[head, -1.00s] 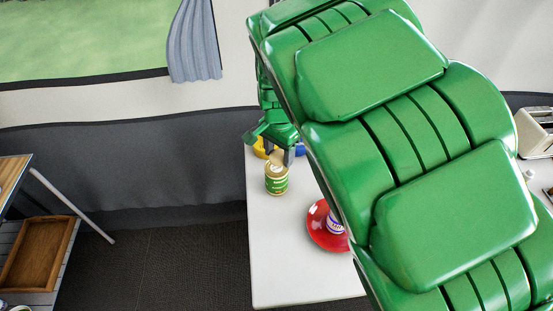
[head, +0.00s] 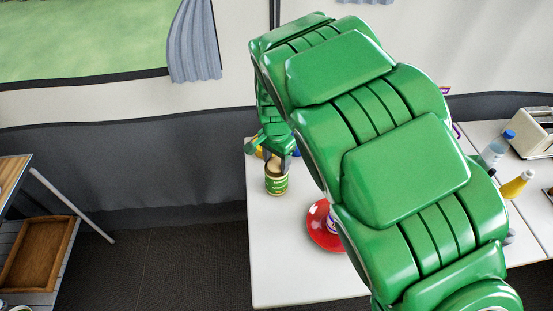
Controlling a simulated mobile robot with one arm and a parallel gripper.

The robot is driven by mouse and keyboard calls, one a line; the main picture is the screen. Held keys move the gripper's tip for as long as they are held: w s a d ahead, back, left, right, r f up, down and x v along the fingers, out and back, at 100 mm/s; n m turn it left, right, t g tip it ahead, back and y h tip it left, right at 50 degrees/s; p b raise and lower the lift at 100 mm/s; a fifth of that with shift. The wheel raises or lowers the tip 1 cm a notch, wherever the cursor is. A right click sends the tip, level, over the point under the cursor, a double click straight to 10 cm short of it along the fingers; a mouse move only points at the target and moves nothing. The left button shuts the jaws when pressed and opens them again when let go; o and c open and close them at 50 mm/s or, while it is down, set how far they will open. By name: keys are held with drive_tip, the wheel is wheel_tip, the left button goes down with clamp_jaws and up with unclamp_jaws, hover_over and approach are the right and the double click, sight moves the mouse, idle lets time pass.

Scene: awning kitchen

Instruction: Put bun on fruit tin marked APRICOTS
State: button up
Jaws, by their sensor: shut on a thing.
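A green-labelled tin (head: 276,182) stands upright on the white table, near its left edge. Its lettering is too small to read. My gripper (head: 279,160) is right above and behind this tin, pointing down. It is shut on the bun (head: 272,166), a small tan shape at the tin's top, mostly hidden by the fingers and the tin. I cannot tell whether the bun touches the tin.
The red plate (head: 319,237) is to the right of and nearer than the green tin. A blue-capped bottle (head: 496,150), a yellow bottle (head: 516,186) and a toaster (head: 534,133) stand at the right. The front left of the white table (head: 283,270) is clear.

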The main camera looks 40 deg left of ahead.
sight(277, 161)
drive_tip(key=o, duration=1)
wheel_tip(277, 161, up, 12)
drive_tip(key=shift+r, duration=0.1)
